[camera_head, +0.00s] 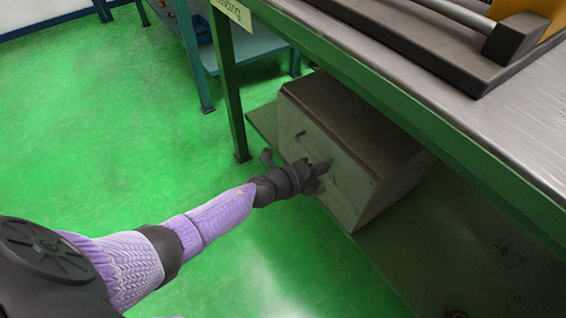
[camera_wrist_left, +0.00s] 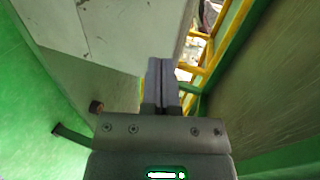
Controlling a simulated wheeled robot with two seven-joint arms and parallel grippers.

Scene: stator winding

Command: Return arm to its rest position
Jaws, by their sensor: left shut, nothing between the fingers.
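My left arm (camera_head: 125,262) comes in from the lower left in the head view, with a purple sleeve-like cover and a black wrist. My left gripper (camera_head: 322,168) is at its end, in front of the grey cabinet below the workbench. In the left wrist view the two fingers of the left gripper (camera_wrist_left: 162,82) lie together, with nothing between them. Whether the fingertips touch the cabinet cannot be told. My right gripper does not show in either view.
The grey cabinet (camera_head: 340,195) stands on a shelf under the green-edged workbench (camera_head: 425,112). A black fixture (camera_head: 415,35) sits on the bench top. Another blue-green table (camera_head: 250,45) stands farther back. Open green floor (camera_head: 120,130) lies to the left.

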